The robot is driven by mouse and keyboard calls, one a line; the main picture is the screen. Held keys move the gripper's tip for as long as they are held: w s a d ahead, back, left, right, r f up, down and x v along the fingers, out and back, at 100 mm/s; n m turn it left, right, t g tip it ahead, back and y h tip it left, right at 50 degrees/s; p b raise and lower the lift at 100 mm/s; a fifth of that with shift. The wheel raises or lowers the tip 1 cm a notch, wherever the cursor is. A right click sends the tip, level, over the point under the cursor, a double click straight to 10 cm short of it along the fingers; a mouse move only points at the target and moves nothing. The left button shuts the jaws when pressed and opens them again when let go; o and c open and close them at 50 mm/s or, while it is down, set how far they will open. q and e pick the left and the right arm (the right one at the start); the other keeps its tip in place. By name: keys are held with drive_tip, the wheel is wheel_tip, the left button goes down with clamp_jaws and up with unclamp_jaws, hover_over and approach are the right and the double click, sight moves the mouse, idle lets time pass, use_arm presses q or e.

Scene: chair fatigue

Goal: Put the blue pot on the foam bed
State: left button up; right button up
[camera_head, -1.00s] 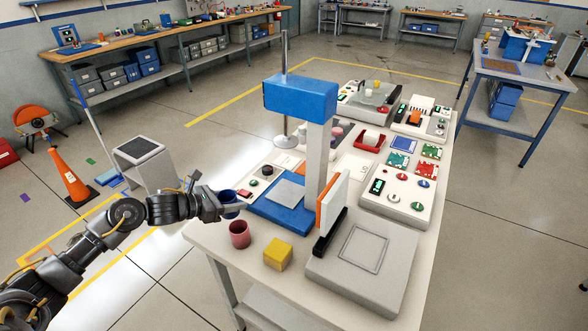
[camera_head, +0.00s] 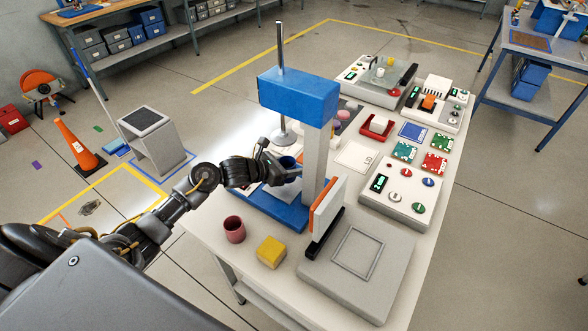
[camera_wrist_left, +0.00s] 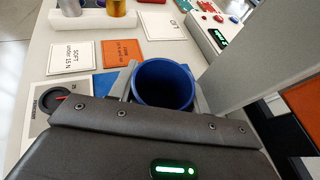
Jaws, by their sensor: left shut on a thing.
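The blue pot (camera_head: 287,163) is held upright in my left gripper (camera_head: 284,170), over the blue base (camera_head: 280,213) of the press. In the left wrist view the open top of the pot (camera_wrist_left: 163,86) shows between the two grey fingers. The fingers are shut on its sides. The grey pad on the press base, which may be the foam bed, is now mostly hidden by my gripper and the pot. I cannot tell whether the pot touches it. My right gripper is not in view.
The press's grey upright (camera_head: 314,165) and blue head (camera_head: 298,93) stand close beside the pot. A red cup (camera_head: 234,229) and a yellow cube (camera_head: 270,252) are near the front-left table edge. A grey device (camera_head: 357,262) with an upright white-and-orange plate (camera_head: 327,210) lies to the right.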

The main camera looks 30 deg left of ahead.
use_arm(q)
drive_tip(key=shift+s+a+f, duration=0.1)
drive_tip(key=shift+a+f, duration=0.05)
drive_tip(key=shift+f, duration=0.05)
wheel_tip(320, 180, down, 3)
drive_tip(key=shift+s+a+f+b, duration=0.1)
drive_tip(key=shift+a+b, duration=0.05)
drive_tip(key=shift+b, duration=0.6)
drive_tip(key=shift+f, duration=0.15)
drive_tip(key=o, duration=1)
drive_tip(key=shift+c, duration=0.2)
